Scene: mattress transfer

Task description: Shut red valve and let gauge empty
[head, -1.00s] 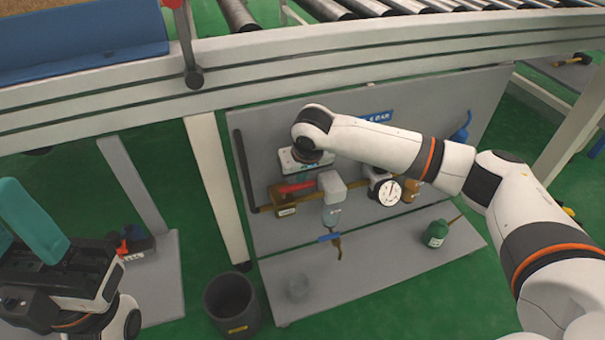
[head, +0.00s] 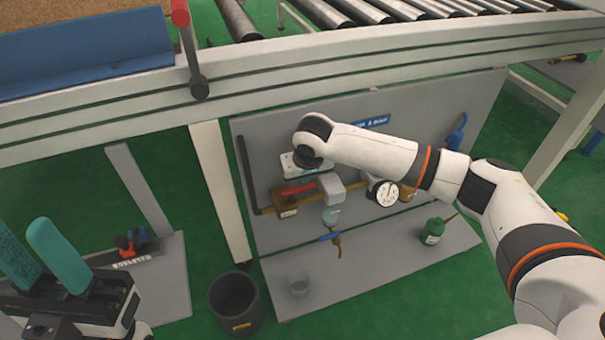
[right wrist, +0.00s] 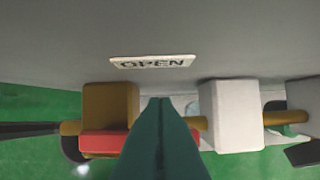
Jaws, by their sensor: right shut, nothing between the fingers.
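The red valve handle (head: 298,189) lies roughly level along the brass pipe on the grey panel. It also shows in the right wrist view (right wrist: 105,143), beside a brass block, with its right part hidden behind my fingers. An OPEN label (right wrist: 152,63) is above it. The round white gauge (head: 386,192) is right of the handle; its reading is too small to tell. My right gripper (right wrist: 162,100) is shut and empty, its green fingertips in front of the pipe close to the handle. My left gripper (head: 28,240) is open and empty at lower left, far from the panel.
A grey filter block (head: 331,190) and a blue-handled tap (head: 329,237) are near the handle. The conveyor frame (head: 300,65) crosses above.

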